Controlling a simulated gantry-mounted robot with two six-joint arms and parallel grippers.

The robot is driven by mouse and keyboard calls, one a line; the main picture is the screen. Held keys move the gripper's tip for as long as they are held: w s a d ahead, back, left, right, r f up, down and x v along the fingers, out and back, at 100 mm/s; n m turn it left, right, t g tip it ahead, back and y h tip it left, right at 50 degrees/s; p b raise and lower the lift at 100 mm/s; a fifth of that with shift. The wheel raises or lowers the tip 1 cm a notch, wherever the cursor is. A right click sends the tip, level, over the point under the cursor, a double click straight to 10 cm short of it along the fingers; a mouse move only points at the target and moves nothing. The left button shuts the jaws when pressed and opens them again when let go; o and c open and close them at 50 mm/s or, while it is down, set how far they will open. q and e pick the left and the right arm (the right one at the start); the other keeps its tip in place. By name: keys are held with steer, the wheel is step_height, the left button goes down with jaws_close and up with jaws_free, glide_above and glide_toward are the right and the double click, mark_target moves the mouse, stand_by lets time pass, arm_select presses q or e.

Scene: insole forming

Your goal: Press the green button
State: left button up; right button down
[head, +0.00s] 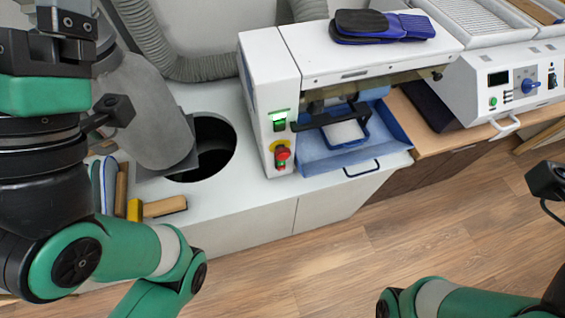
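A white press machine (345,80) stands on the counter near the middle. Another green button (493,102) sits on the white control panel at the right, beside a blue knob (529,86). I cannot tell which green one is meant. Neither gripper's fingers show; my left arm fills the left side and parts of my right arm show at the lower right. Both arms are apart from the buttons in the picture.
A blue tray (318,158) with a handle sticks out of the press. Dark insoles (378,25) lie on top. A round hole (215,145) and a grey duct (185,66) are to the left. Brushes (121,190) lie at the counter's left. The wooden floor (400,240) is clear.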

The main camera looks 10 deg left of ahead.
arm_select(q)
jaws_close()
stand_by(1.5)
